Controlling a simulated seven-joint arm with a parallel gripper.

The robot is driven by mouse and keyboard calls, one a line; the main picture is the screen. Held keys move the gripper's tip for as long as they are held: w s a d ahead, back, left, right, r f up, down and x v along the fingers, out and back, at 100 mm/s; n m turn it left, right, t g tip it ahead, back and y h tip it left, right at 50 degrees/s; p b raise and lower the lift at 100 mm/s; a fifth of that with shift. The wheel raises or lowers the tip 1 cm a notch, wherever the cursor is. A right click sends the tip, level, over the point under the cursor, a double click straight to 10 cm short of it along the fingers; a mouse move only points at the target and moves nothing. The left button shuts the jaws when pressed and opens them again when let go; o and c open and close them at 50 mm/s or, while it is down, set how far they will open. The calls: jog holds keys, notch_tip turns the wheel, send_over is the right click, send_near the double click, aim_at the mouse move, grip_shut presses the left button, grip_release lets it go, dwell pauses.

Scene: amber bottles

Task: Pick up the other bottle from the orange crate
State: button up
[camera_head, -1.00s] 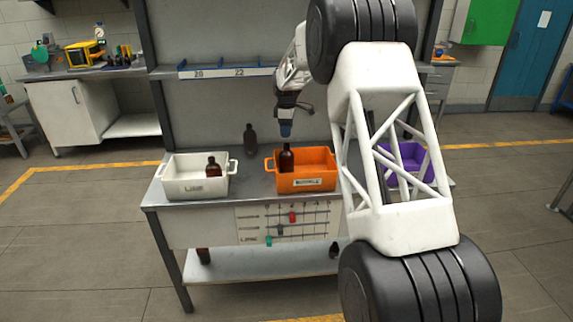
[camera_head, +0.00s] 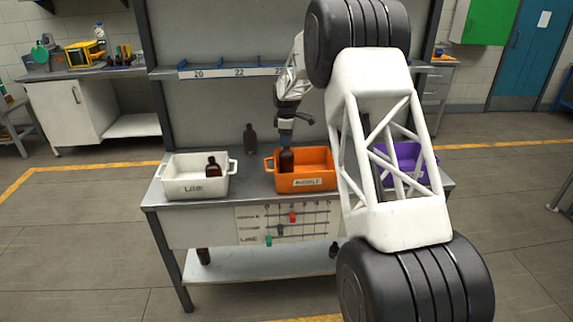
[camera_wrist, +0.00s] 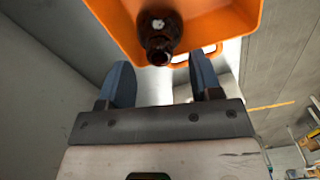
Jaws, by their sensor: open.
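The orange crate (camera_head: 318,185) stands on the workbench between the white crate and the purple crate. A dark amber bottle (camera_head: 287,163) stands in the left part of the orange crate. The gripper there (camera_wrist: 162,80) is open, with nothing held. The orange crate's wall (camera_wrist: 110,28) surrounds the bottle in that view. The crate's right part is partly hidden by my arm.
A white crate (camera_head: 195,188) holding an amber bottle (camera_head: 213,168) stands at the left. Another bottle (camera_head: 250,138) stands at the back of the bench (camera_head: 247,187). A purple crate (camera_head: 405,160) is partly behind my arm. More bottles are on the lower shelf.

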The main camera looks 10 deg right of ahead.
aim_at(287, 160)
jog(key=shift+f, duration=1.85)
grip_shut()
